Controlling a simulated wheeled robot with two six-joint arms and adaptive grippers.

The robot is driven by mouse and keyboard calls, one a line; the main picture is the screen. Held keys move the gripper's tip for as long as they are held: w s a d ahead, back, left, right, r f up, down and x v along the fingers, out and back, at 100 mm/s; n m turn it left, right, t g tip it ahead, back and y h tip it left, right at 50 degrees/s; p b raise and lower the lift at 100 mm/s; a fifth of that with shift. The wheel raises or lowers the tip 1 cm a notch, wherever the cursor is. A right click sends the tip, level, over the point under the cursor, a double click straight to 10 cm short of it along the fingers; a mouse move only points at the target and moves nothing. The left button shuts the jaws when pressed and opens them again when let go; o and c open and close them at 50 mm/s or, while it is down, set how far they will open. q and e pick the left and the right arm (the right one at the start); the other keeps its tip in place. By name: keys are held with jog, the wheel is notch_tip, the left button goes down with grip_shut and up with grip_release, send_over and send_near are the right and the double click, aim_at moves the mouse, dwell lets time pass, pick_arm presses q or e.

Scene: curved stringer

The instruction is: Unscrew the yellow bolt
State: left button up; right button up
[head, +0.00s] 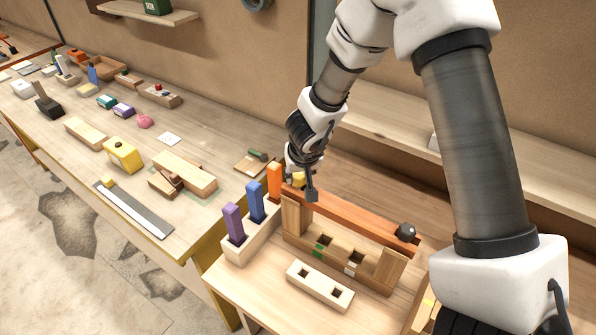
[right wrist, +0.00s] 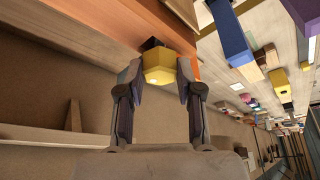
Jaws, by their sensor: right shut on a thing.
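The yellow bolt (right wrist: 159,66) has a faceted head and sits between the two fingertips of my right gripper (right wrist: 159,84) in the right wrist view. In the head view the bolt (head: 299,178) shows as a small yellow patch at the far left end of the orange-brown beam (head: 350,215), partly covered by my right gripper (head: 304,182). The gripper is shut on the bolt head. A dark part shows behind the head, against the beam (right wrist: 184,42); the bolt's shank and thread are hidden. My left gripper is in neither view.
The beam rests on a wooden stand (head: 340,257), with a black knob (head: 405,232) at its right end. A pale rack (head: 240,250) with purple, blue and orange upright blocks stands close left. A pale two-hole block (head: 320,285) lies in front. Several items crowd the left bench.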

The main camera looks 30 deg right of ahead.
jog(key=shift+s+d+r+n+y+p, duration=0.1)
jog(key=shift+r+n+y+p, duration=0.15)
jog(key=shift+n, duration=0.25)
jog(key=shift+r+n+y+p, duration=0.15)
jog(key=shift+n+p, duration=0.15)
jog(key=shift+n, duration=0.2)
jog(key=shift+d+f+n+y, duration=0.1)
jog(key=shift+f+n+y, duration=0.1)
jog(key=shift+n, duration=0.4)
jog(key=shift+f+n+y, duration=0.15)
jog(key=shift+n+y, duration=0.05)
jog(key=shift+n, duration=0.4)
jog(key=shift+t, duration=0.3)
jog(key=shift+r+n+y, duration=0.1)
jog(key=shift+n+y, duration=0.4)
jog(key=shift+n, duration=0.7)
jog(key=o, duration=1.2)
